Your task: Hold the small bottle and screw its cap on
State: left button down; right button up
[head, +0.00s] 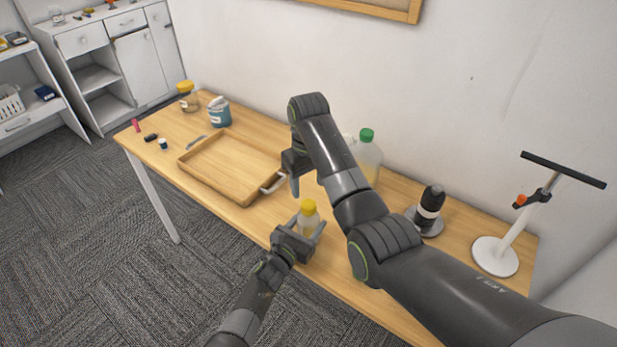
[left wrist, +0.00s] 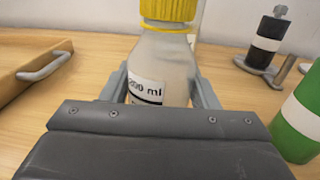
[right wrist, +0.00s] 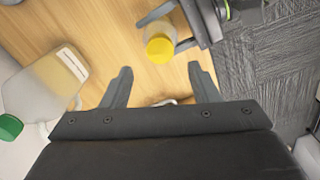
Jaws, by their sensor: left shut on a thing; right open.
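The small bottle (head: 306,222) is clear with a pale content and stands upright near the table's front edge. Its label (left wrist: 147,90) reads 200 ml in the left wrist view. A yellow cap (head: 308,206) sits on its neck; I cannot tell how tight it is. My left gripper (head: 308,229) is shut around the bottle's body, one finger on each side (left wrist: 162,92). My right gripper (head: 292,184) is open and empty, behind and left of the bottle in the head view. In the right wrist view the yellow cap (right wrist: 160,49) is beyond its open fingertips (right wrist: 160,80).
A wooden tray (head: 240,199) with metal handles lies left of the bottle. A jug (head: 368,158) with a green cap stands behind my right arm. A green white-banded cylinder (left wrist: 296,128) is close by.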

aim_at(309, 204)
jog(key=n, duration=0.5)
jog(key=shift+r, duration=0.15)
jog(key=n, duration=0.6)
jog(key=shift+r, duration=0.2)
jog(key=n, duration=0.5)
jog(key=shift+r, duration=0.15)
jog(key=n, duration=0.6)
jog(key=shift+r, duration=0.15)
jog(key=shift+f, duration=4.05)
jog(key=shift+c, duration=0.4)
